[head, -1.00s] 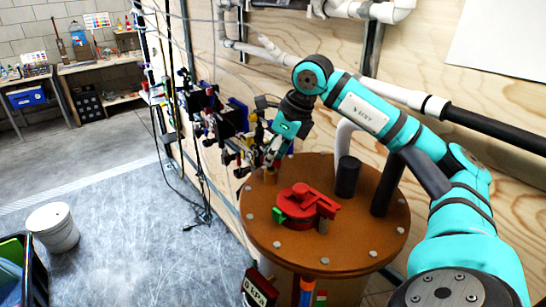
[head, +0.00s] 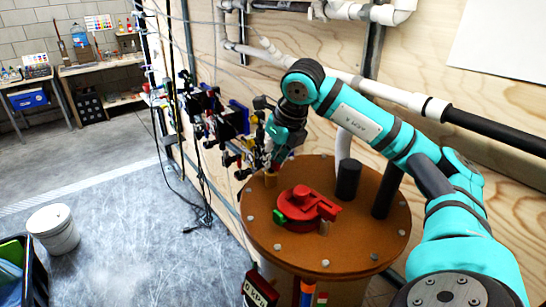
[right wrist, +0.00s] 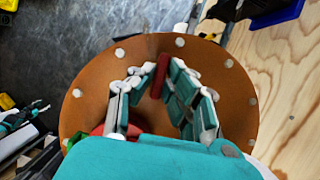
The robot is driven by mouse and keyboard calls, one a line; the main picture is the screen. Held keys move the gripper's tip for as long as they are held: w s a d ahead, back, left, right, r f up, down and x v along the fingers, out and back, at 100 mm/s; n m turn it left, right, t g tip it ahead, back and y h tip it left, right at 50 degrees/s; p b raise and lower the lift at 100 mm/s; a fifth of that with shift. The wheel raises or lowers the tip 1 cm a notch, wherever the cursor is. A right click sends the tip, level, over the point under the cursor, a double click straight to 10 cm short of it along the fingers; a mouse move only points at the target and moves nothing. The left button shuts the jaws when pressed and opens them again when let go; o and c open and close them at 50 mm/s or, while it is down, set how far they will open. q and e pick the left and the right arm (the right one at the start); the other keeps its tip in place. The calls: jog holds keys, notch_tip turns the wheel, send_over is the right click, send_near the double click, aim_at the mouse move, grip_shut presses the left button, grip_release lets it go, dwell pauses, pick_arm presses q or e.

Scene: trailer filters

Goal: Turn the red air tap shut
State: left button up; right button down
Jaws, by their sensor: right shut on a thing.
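The red air tap stands near the back left edge of the round brown lid. Its tan stub (head: 270,179) shows below my right gripper (head: 274,160) in the head view. In the right wrist view its red lever (right wrist: 160,76) lies lengthwise between the fingertips of my right gripper (right wrist: 156,78). The right gripper is shut on this lever, and its fingers hide part of the tap in the head view. My left gripper is in neither view.
The brown lid (head: 255,222) has bolts around its rim. A larger red knob (head: 302,204) with a green part sits at its middle, and a black post (head: 348,178) stands behind. Cables and fittings (head: 225,120) crowd the wall left of my gripper. A white bucket (head: 53,229) stands on the floor.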

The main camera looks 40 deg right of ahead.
jog(key=c, duration=1.4)
grip_release()
jog(key=shift+o, duration=0.2)
jog(key=v, duration=1.2)
jog(key=shift+f, duration=0.1)
